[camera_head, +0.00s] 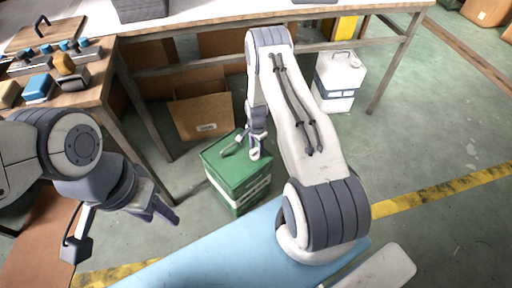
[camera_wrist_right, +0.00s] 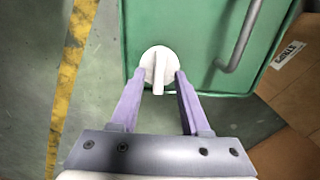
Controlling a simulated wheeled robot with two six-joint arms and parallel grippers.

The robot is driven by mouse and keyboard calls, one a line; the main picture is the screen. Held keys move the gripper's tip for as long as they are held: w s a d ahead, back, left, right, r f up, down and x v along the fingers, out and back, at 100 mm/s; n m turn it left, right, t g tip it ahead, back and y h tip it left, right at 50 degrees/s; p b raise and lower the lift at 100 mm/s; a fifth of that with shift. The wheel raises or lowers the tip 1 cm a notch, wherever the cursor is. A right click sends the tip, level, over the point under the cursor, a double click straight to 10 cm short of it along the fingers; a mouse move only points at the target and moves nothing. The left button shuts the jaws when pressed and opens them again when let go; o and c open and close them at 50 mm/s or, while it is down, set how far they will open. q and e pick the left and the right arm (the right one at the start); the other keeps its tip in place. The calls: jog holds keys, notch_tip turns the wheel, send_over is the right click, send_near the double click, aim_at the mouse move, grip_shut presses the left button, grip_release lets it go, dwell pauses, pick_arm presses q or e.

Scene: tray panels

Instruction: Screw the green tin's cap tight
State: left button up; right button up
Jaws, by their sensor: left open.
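The green tin (camera_head: 226,166) stands on the floor in the middle of the head view, with a grey bar handle (camera_wrist_right: 243,38) on its top. Its white round cap (camera_wrist_right: 160,56) with a raised tab lies near one edge of the tin top in the right wrist view. My right gripper (camera_wrist_right: 162,78) is over the cap, its two fingers apart on either side of the tab, with gaps showing. In the head view my right arm partly hides the cap area. My left gripper (camera_head: 164,208) is open and empty, left of the tin and apart from it.
A wooden table (camera_head: 99,92) with small items stands at left, and a longer bench (camera_head: 215,14) runs behind. A cardboard box (camera_head: 201,117) is behind the tin. A white canister (camera_head: 339,82) stands at back right. Green floor is clear at right.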

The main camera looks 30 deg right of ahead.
aim_at(256, 149)
notch_tip(256, 149, up, 10)
jog(key=p, duration=0.2)
jog(key=shift+r, duration=0.25)
dwell(0.4)
jog(key=s+a+r+n, duration=0.2)
jog(key=a+r+n, duration=0.3)
jog(key=a+r, duration=0.4)
jog(key=s+a+r+n, duration=0.2)
jog(key=a+r+n, duration=0.3)
jog(key=a+r, duration=0.45)
jog(key=s+a+r+n, duration=0.3)
jog(key=s+r+n, duration=0.1)
jog(key=s, duration=0.4)
jog(key=s+a+r+n+y, duration=0.1)
jog(key=s+a+r+n, duration=0.1)
jog(key=s+r+n, duration=0.45)
jog(key=s+a+r+n, duration=0.2)
jog(key=s+a+n, duration=0.1)
jog(key=s, duration=0.7)
notch_tip(256, 149, up, 20)
jog(key=w+p, duration=0.1)
jog(key=p, duration=2)
jog(key=shift+d+r, duration=0.2)
jog(key=shift+d, duration=0.05)
